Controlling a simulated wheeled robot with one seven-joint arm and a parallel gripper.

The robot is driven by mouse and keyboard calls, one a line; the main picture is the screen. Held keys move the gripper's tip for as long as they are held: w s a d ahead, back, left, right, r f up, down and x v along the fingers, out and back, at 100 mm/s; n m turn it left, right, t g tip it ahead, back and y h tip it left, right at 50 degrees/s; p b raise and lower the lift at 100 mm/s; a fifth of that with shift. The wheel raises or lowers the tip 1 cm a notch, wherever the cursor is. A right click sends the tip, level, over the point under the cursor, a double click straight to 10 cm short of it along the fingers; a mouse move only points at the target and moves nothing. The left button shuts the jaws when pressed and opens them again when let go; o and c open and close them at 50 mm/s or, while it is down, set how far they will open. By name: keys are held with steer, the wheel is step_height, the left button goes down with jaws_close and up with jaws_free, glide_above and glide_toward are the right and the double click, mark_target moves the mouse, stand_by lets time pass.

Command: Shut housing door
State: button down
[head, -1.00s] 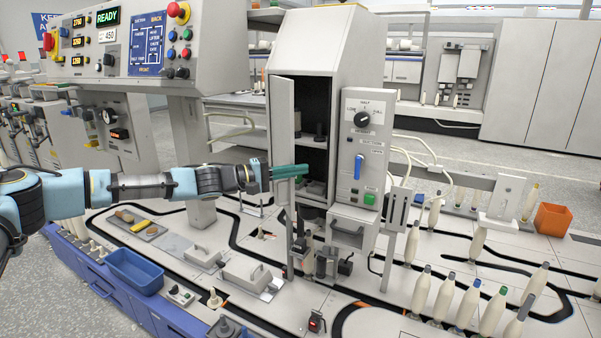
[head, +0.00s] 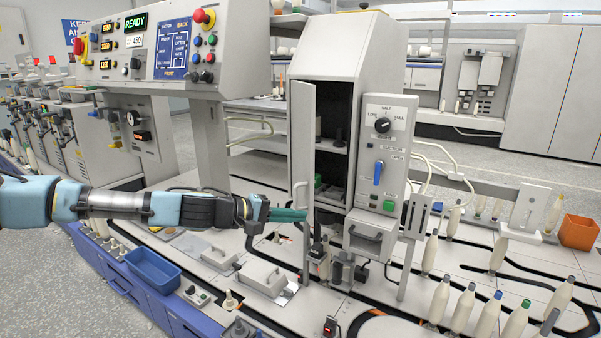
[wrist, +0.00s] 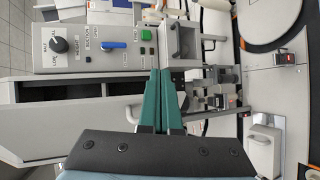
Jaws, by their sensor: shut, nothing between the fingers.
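The housing (head: 345,48) is a tall pale grey cabinet on the bench. Its narrow grey door (head: 302,130) stands open at the left side, with a small handle (head: 300,194) low on its free side. The dark interior and a shelf show past the door. My gripper (head: 303,214) has green fingers, shut and empty, at the door's lower part just below the handle. I cannot tell whether they touch it. In the wrist view the shut fingers (wrist: 161,78) point toward the control panel (wrist: 88,46) and a drawer with a handle; the dark opening shows at left.
The panel right of the opening has a black dial (head: 382,125), a blue lever (head: 378,172) and a green button (head: 388,205). Small fittings crowd the bench below the door. A blue bin (head: 152,266) is at left; several bobbins stand at right.

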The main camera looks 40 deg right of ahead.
mark_target(309, 166)
steer(key=w+a+f+n+t+p, duration=0.1)
steer(key=w+a+n+t+p, duration=0.2)
steer(key=t, duration=0.4)
steer(key=a+r+n+t+h+p, duration=0.2)
steer(key=a+r+n+t+h, duration=0.15)
steer(key=r, duration=0.55)
steer(key=shift+g, duration=0.25)
steer(key=p+x, duration=0.1)
steer(key=x, duration=0.3)
steer(key=p+x, duration=0.1)
steer(key=x, duration=0.3)
steer(key=s+p+x, duration=0.1)
steer(key=x, duration=0.3)
steer(key=shift+d+r, duration=0.1)
steer(key=shift+d, duration=0.3)
steer(key=shift+s+d, duration=0.3)
steer(key=shift+d, duration=0.1)
